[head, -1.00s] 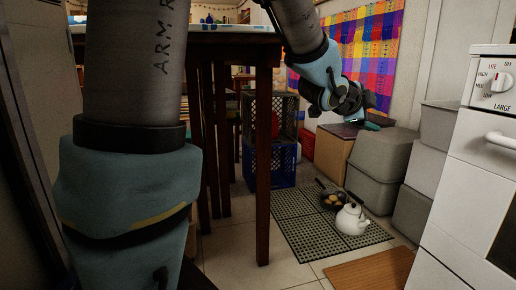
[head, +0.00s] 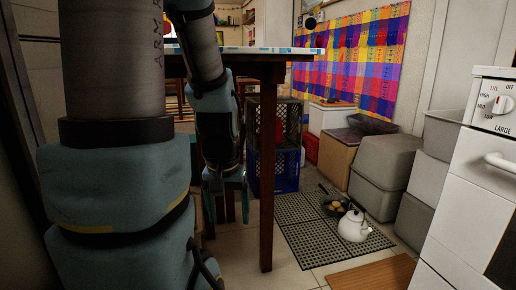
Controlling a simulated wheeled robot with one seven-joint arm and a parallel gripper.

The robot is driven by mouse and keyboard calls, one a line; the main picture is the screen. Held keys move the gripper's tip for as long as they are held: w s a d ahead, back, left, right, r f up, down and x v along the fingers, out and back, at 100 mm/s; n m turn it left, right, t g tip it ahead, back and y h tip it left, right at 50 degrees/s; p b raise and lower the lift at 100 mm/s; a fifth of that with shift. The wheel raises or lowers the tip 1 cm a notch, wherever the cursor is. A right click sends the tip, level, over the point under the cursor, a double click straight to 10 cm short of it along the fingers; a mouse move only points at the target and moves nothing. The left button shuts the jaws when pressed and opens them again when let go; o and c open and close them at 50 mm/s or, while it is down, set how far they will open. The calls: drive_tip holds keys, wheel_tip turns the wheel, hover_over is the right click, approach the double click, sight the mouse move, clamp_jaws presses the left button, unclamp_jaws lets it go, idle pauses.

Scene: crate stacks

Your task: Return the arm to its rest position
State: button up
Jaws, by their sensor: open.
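My arm is folded in close to my body at the left of the head view. My gripper (head: 227,205) hangs down just left of the dark table leg, near the table's underside and legs. Its teal fingers point to the floor and stand apart, with nothing seen between them. Part of the wrist lies in shadow.
A table (head: 255,52) with dark legs stands close beside the gripper. Behind are a black crate (head: 288,112) on a blue crate (head: 285,180), a cardboard box (head: 336,160) and grey bins (head: 385,158). A white kettle (head: 353,227) and a pan (head: 335,205) rest on a floor mat (head: 300,235).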

wheel_tip(320, 180, up, 35)
drive_tip(key=p, duration=3.4)
drive_tip(key=shift+r, duration=0.15)
